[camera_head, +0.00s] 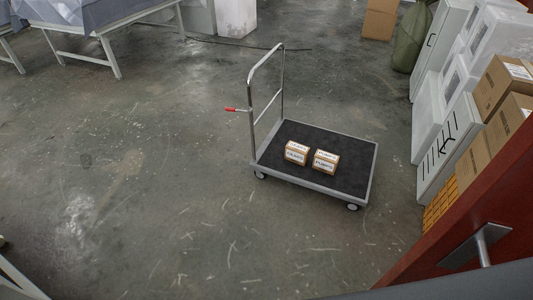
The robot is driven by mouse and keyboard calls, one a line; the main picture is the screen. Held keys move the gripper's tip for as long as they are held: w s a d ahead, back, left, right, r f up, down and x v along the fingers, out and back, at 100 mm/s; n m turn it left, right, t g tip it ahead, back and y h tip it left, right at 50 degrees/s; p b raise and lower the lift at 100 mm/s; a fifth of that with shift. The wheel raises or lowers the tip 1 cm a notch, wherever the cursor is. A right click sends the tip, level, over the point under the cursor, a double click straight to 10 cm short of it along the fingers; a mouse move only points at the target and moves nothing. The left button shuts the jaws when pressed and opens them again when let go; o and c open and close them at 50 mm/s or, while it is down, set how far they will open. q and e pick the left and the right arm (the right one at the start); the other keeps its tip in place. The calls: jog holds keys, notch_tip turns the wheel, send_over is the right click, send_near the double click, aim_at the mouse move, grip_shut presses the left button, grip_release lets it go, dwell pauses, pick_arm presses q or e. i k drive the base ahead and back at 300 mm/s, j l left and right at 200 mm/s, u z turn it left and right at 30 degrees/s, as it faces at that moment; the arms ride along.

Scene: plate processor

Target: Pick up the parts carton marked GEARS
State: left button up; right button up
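Two small brown cartons with white labels lie side by side on the dark deck of a platform cart (355,183). One is the left carton (296,153) and the other is the right carton (325,162), with a small gap between them. Both labels carry dark print on the top and front. The print is too small to read for certain, so I cannot tell which carton is marked GEARS. Neither of my grippers is in view.
A red-brown door (470,220) stands at the lower right. A covered table (95,25) is at upper left.

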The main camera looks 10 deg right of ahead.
aim_at(298, 153)
jog(key=u, duration=4.1)
jog(key=k+l+u, duration=0.1)
jog(key=l+u, duration=0.2)
jog(key=k+l+u, duration=0.25)
jog(key=l, duration=0.2)
jog(key=k+l+u, duration=0.1)
jog(key=l+u, duration=0.2)
jog(key=k+l+u, duration=0.3)
jog(key=k+l+z, duration=0.5)
jog(key=k+j+z, duration=0.1)
jog(key=z, duration=0.35)
jog(key=k+z, duration=0.2)
jog(key=z, duration=0.25)
jog(key=k+z, duration=0.15)
jog(key=z, duration=0.3)
jog(key=k+l+z, duration=0.1)
jog(key=z, duration=0.4)
jog(key=k+l+z, duration=0.1)
jog(key=z, duration=0.35)
jog(key=k+l+z, duration=0.15)
jog(key=z, duration=0.3)
